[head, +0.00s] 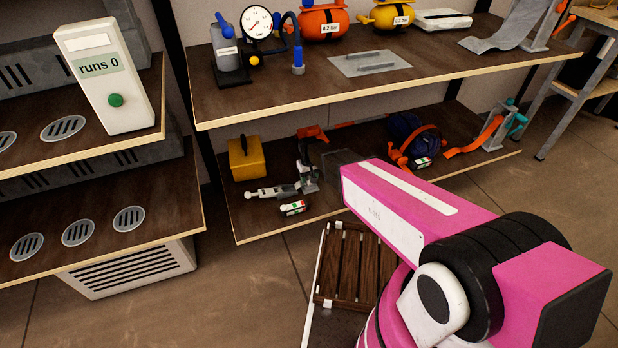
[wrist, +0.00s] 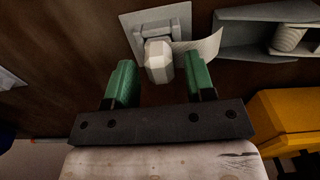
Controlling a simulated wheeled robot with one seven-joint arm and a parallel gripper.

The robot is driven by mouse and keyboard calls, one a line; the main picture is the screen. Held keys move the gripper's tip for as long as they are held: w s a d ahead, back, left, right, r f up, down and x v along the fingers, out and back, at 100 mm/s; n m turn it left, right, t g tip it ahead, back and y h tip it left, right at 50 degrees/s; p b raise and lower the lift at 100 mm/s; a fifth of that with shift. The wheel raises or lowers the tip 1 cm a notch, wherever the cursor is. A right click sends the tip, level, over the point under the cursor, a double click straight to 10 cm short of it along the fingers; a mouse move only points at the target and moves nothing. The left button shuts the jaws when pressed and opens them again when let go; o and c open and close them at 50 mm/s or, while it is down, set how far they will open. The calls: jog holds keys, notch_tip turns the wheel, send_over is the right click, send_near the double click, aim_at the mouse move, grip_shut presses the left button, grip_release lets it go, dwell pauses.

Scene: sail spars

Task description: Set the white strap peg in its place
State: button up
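My gripper (wrist: 160,82) is open in the wrist view, its two green fingers apart. A pale, faceted knob-like piece (wrist: 158,58), which may be the white strap peg, lies between and just beyond the fingertips, with gaps on both sides. It stands at a pale square plate (wrist: 143,22) with a grey bracket. A light strip (wrist: 202,47) runs from it to the right. In the head view, a grey fitting with a white-tipped bar (head: 272,191) lies on the lower shelf (head: 262,222). My arm covers part of that area, and the fingers cannot be made out there.
A yellow box (head: 246,158) stands to the left on the lower shelf and also shows in the wrist view (wrist: 288,118). A grey forked piece (wrist: 262,32) is close by. A dark blue roll (head: 406,136) and an orange strap (head: 478,140) lie farther right. The upper shelf (head: 300,84) overhangs.

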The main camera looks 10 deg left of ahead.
aim_at(309, 177)
jog(key=shift+r, duration=0.1)
notch_tip(309, 177, up, 11)
jog(key=shift+f, duration=0.2)
dwell(0.5)
